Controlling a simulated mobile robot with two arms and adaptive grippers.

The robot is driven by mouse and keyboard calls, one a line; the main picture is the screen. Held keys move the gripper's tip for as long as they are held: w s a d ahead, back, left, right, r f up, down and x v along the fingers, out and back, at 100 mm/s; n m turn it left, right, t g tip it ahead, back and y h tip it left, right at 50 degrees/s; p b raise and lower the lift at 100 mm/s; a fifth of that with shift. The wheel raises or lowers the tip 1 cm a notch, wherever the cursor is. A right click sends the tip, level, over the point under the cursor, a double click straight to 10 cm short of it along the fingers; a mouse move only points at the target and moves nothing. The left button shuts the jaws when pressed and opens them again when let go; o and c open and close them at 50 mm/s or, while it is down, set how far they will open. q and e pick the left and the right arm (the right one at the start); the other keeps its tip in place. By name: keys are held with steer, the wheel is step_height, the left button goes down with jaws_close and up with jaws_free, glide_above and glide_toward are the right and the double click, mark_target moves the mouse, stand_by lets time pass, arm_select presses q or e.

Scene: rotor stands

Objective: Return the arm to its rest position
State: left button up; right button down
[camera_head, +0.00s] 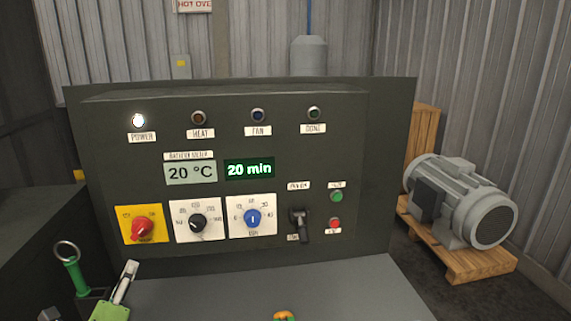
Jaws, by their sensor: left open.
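My right gripper is not in view.
The panel's power lamp (138,121) glows white; its displays read 20 °C and 20 min. A green ringed handle (76,277) stands at lower left. A grey surface (220,295) is mostly bare. A motor (460,203) sits on a wooden pallet (474,262) at right.

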arm_select(q)
steer(key=s+d+f+n+g, duration=0.3)
steer(key=s+f+n, duration=0.2)
steer(key=f, duration=0.2)
steer(key=s+d+f+n+g, duration=0.3)
steer(key=s+f+n, duration=0.2)
steer(key=s+f, duration=0.15)
steer(key=s+d+f+n+g+h, duration=0.35)
steer(key=s+d+n, duration=0.2)
steer(key=s, duration=0.25)
steer(key=s+d+f+n+g+h, duration=0.25)
steer(key=s+d+f+n, duration=0.2)
steer(key=s+d, duration=0.3)
steer(key=s+f+m+g+b, duration=0.1)
steer(key=s+f+b, duration=0.1)
steer(key=f, duration=1.4)
steer(key=s+f+g+b, duration=0.1)
steer(key=f+b, duration=0.2)
steer(key=f, duration=1.4)
steer(key=s+a+f+g+y+b, duration=0.1)
steer(key=s+a+f+b, duration=0.1)
steer(key=s+f, duration=1.5)
step_height(320, 180, down, 2)
steer(key=shift+a+b, duration=0.4)
steer(key=shift+b, duration=0.3)
